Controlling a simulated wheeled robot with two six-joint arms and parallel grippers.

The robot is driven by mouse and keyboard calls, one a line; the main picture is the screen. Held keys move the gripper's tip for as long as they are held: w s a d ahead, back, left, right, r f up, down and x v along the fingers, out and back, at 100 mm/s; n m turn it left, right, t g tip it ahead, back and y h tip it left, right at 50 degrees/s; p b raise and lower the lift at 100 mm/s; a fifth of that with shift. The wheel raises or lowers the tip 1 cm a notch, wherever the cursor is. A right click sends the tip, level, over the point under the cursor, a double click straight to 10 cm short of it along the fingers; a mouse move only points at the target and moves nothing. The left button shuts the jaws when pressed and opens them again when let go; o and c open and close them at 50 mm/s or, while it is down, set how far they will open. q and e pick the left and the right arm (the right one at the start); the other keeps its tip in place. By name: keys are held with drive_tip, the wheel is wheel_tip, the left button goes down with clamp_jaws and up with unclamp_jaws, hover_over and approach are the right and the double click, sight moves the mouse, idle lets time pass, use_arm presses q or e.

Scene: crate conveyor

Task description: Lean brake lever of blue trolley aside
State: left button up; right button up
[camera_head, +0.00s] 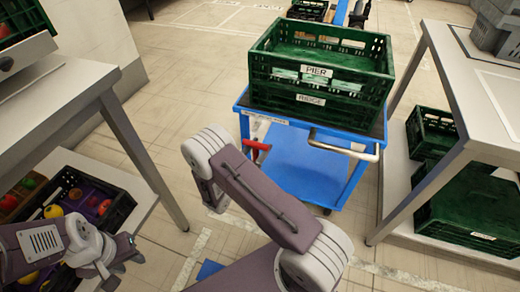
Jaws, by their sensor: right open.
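The blue trolley (303,178) stands right of centre, with a silver handle bar (340,149) on its near side. Its brake lever, with a red grip (257,146), sticks up at the trolley's near left side. My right arm rises from the bottom centre and bends down left of the lever. My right gripper (216,202) shows only in part behind my own arm and is open. It looks apart from the lever, though depth is hard to judge. My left gripper (122,267) hangs at the lower left, away from the trolley; its jaw gap is unclear.
Two stacked green crates, labelled PIER (316,71) and RIDGE (310,100), sit on the trolley. A grey table (60,98) stands left, with a black fruit crate (118,203) below. Another table (470,100) stands right, with green crates (470,210) beneath. Floor between is clear.

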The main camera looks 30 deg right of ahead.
drive_tip(key=shift+w+d, duration=0.1)
drive_tip(key=shift+d, duration=0.15)
clamp_jaws()
idle(1.3)
